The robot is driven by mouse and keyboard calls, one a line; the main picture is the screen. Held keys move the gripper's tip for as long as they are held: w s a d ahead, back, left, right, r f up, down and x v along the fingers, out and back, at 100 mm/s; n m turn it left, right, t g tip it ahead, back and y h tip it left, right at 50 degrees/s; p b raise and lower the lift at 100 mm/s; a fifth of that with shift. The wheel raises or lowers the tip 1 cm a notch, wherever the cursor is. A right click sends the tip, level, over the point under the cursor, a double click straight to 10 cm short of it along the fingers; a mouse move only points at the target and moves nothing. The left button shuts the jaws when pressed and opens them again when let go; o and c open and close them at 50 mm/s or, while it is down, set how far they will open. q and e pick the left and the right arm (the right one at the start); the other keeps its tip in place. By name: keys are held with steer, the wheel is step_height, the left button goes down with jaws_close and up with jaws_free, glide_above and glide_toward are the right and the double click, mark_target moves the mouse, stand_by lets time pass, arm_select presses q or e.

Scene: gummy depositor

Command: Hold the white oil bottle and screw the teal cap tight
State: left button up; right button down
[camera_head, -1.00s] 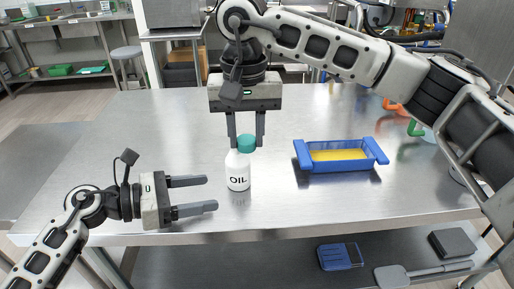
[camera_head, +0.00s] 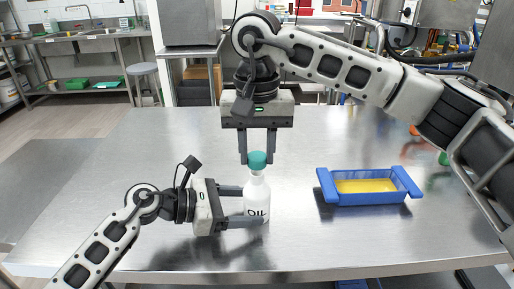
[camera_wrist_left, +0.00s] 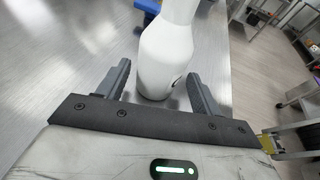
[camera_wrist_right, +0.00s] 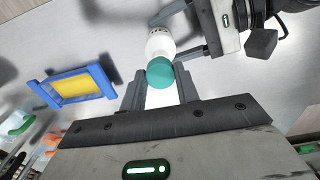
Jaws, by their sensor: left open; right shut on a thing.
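The white oil bottle (camera_head: 257,193) stands upright on the steel table, with the teal cap (camera_head: 257,161) on its top. My left gripper (camera_head: 256,205) is open, low down, with its fingers on either side of the bottle body; the left wrist view shows the bottle (camera_wrist_left: 165,60) between the spread fingers. My right gripper (camera_head: 258,160) points down from above and is shut on the teal cap. The right wrist view shows the cap (camera_wrist_right: 160,72) between its fingertips. The thread under the cap is hidden.
A blue tray (camera_head: 323,184) with yellow contents stands to the right of the bottle. The steel table (camera_head: 150,150) is clear on the left and behind. Its front edge is close below my left gripper. Some orange and green items lie at the far right.

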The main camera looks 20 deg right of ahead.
arm_select(q)
steer(key=shift+b+x, duration=0.35)
steer(key=shift+x, duration=0.6)
arm_select(e)
steer(key=shift+f, duration=0.65)
arm_select(q)
jaws_close()
